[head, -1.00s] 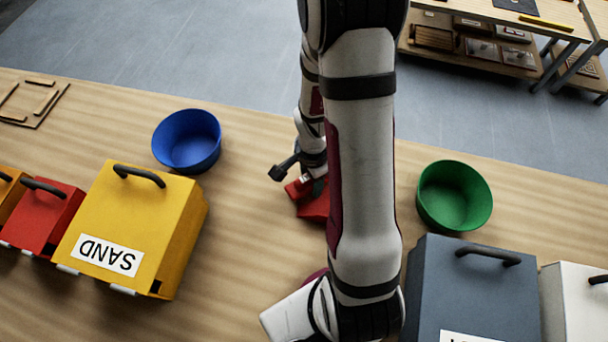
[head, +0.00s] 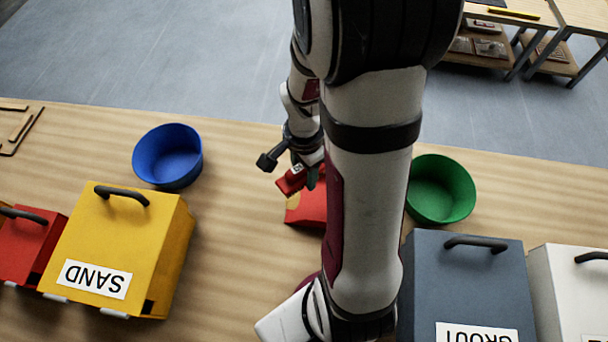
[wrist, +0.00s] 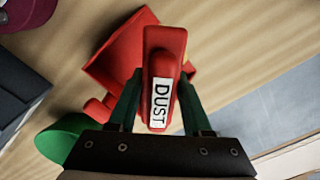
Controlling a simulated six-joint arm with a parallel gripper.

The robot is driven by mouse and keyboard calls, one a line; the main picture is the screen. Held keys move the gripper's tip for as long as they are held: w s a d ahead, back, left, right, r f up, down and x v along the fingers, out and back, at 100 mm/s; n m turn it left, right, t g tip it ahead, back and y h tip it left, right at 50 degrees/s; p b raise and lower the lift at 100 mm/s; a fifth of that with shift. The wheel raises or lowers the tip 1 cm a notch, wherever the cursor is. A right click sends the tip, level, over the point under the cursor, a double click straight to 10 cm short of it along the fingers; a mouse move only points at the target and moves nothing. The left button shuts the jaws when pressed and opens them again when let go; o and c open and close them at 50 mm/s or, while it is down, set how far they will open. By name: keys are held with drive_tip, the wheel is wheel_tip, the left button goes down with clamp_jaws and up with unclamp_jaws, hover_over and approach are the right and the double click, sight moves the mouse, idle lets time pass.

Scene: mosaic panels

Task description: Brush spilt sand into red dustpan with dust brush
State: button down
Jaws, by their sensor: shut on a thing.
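The dust brush (wrist: 164,55) is red with a white DUST label, and my gripper (wrist: 158,100) is shut on it, one teal finger on each side. A small tan-yellow patch, perhaps sand (head: 293,200), shows at the dustpan's left edge. The brush's bristles are hidden.
A blue bowl (head: 168,156) stands left and a green bowl (head: 440,188) right. A yellow SAND bin (head: 125,240), a red bin (head: 28,250), a grey GROUT bin (head: 467,280) and a white bin (head: 572,295) line the near side. The table between the blue bowl and dustpan is clear.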

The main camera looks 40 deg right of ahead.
drive_tip(key=shift+r, duration=0.6)
idle(0.7)
drive_tip(key=w+a+n, duration=0.1)
drive_tip(key=n, duration=0.1)
drive_tip(key=w+a+f+n, duration=0.1)
drive_tip(key=w+a+n, duration=0.1)
drive_tip(key=n, duration=0.1)
drive_tip(key=w+a+f+n, duration=0.1)
drive_tip(key=w+a+n, duration=0.1)
drive_tip(key=n, duration=0.1)
drive_tip(key=shift+a+f, duration=0.1)
drive_tip(key=shift+f, duration=0.1)
wheel_tip(320, 180, down, 4)
drive_tip(key=shift+w+a+r+n, duration=0.15)
drive_tip(key=shift+n, duration=0.35)
drive_tip(key=shift+f, duration=0.55)
